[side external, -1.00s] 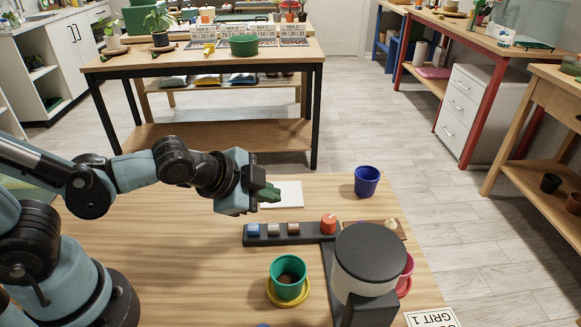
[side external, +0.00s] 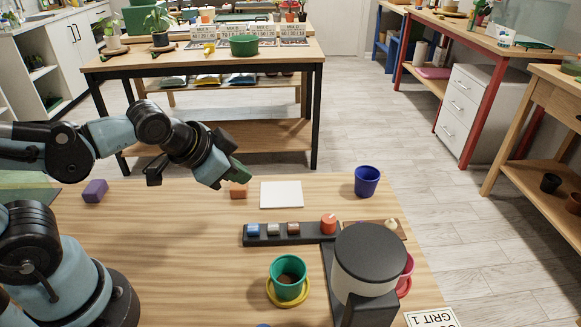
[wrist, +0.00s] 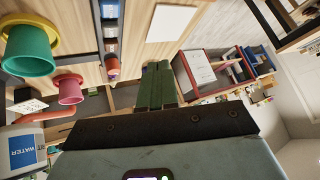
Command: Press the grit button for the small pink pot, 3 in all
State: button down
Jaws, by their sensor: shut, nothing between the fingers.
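The small pink pot (side external: 407,272) is mostly hidden behind the dispenser (side external: 370,255) with its dark round lid; it also shows in the wrist view (wrist: 70,90). A dark button bar (side external: 285,240) carries a blue button (side external: 253,230), a pale one (side external: 273,230) and a brown one (side external: 293,229). A red-orange knob (side external: 328,224) is at its right end. I cannot read which button is grit. My gripper (side external: 238,175) is shut and empty, in the air beyond and left of the bar; its green fingers (wrist: 157,86) are together in the wrist view.
A teal pot (side external: 288,274) on a yellow saucer (side external: 287,299) stands in front of the bar. A blue pot (side external: 367,181), white card (side external: 281,194), orange block (side external: 238,190) and purple block (side external: 95,190) are on the table.

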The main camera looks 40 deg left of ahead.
jog(key=a+n, duration=0.1)
jog(key=s+a+r+n, duration=0.1)
jog(key=n, duration=0.1)
jog(key=s+a+n+g, duration=0.1)
jog(key=shift+s+a+r, duration=0.15)
jog(key=shift+s+r, duration=0.1)
jog(key=shift+r, duration=0.15)
notch_tip(320, 180, up, 4)
jog(key=f+m+g, duration=0.1)
jog(key=m+g, duration=0.6)
jog(key=m, duration=0.2)
send_over(273, 226)
jog(key=shift+r, duration=0.25)
jog(key=shift+f, duration=0.15)
notch_tip(273, 226, down, 14)
jog(key=shift+r, duration=0.15)
